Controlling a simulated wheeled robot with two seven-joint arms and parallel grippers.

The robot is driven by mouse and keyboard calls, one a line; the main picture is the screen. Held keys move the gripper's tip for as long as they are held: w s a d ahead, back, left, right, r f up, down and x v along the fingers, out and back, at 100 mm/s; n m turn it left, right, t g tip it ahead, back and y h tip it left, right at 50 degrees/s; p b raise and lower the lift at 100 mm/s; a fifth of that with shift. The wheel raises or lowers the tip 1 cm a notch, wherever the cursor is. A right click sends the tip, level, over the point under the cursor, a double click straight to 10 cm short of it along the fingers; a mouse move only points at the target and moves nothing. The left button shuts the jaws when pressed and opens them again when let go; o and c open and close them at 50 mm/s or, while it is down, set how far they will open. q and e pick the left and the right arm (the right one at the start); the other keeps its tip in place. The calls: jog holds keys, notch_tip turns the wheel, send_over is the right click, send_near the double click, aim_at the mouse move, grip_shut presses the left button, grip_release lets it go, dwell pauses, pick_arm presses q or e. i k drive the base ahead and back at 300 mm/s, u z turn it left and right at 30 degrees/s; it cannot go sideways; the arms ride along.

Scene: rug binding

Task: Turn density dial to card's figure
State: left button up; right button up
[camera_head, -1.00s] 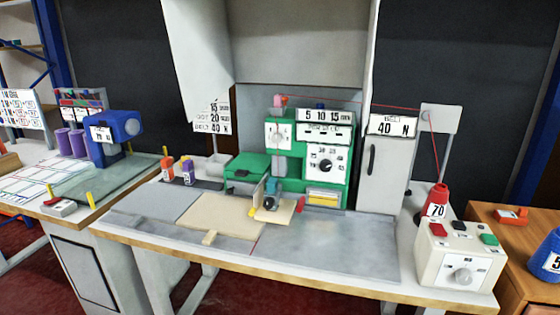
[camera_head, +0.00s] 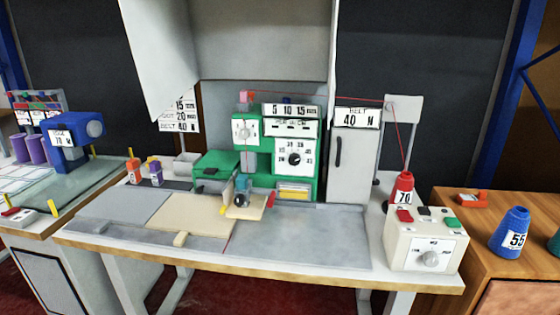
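The density dial is probably the black knob (camera_head: 295,158) on the white numbered face of the green machine (camera_head: 308,188). Small numbers ring the knob; its pointer setting is too small to read. A plate above it (camera_head: 290,111) reads 5 10 15. A sign at the left (camera_head: 180,115) has lines with 15, 20 and 40 N, partly hidden by the grey hood. A second, smaller dial (camera_head: 245,129) sits on the machine's upper left. Neither of my grippers shows.
A white control box (camera_head: 428,240) with coloured buttons and a red cone marked 70 (camera_head: 402,190) stand at the table's right. A blue cone marked 55 (camera_head: 510,232) is on the wooden desk. The grey table front (camera_head: 310,240) is clear.

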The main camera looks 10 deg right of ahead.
aim_at(294, 159)
jog(key=k, duration=0.5)
jog(key=u, duration=1.8)
jog(key=i, duration=1.25)
jog(key=z, duration=1.75)
